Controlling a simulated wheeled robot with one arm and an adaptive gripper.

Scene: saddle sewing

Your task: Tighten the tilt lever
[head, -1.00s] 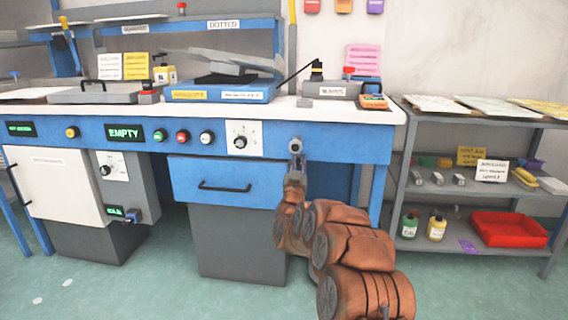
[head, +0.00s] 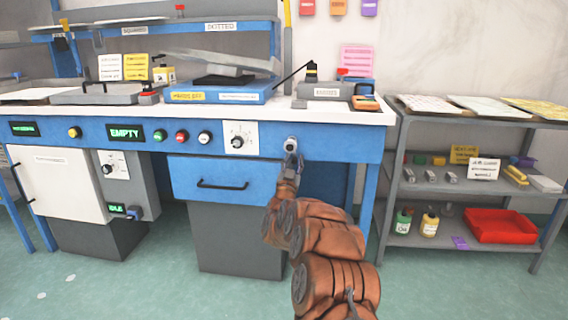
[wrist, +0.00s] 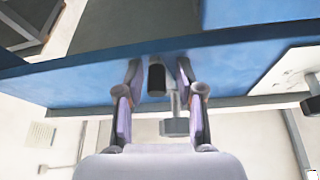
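In the wrist view, my gripper (wrist: 160,70) has its two fingers apart at the blue front beam. A black cylindrical grip (wrist: 156,78), which looks like the tilt lever's handle, stands between the fingertips. A grey stem with a block-like end (wrist: 174,126) is beside it, close to the right finger. I cannot tell whether either finger touches these parts. In the head view, my gripper (head: 291,152) is at the beam's front, above the drawer's right end. The lever is too small or hidden to make out there.
The blue workbench (head: 330,140) carries a dial panel (head: 238,138), buttons and an EMPTY display (head: 125,133). A grey shelf rack (head: 395,190) with a red tray (head: 502,226) stands at the right. The floor in front is clear.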

